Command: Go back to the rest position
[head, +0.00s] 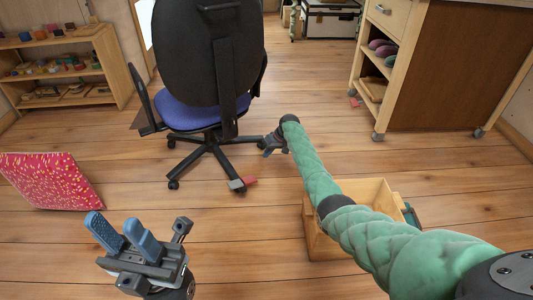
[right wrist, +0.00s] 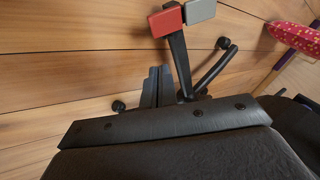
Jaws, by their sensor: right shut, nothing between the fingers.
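My left gripper (head: 117,226) is at the lower left of the head view, with two blue fingers spread apart and nothing between them. My right arm, in a green sleeve, reaches forward from the lower right. Its dark right gripper (head: 272,145) is beside the base of the office chair (head: 212,60). In the right wrist view the right gripper's fingers (right wrist: 156,87) are together and empty, above a chair leg. I cannot tell whether they touch the chair.
A wooden box (head: 319,228) stands on the floor below my right arm. A red-and-grey object (head: 249,182) is at a chair foot. A pink patterned panel (head: 48,182) is at left, a shelf (head: 112,62) behind it. A wheeled cabinet (head: 450,70) stands at right.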

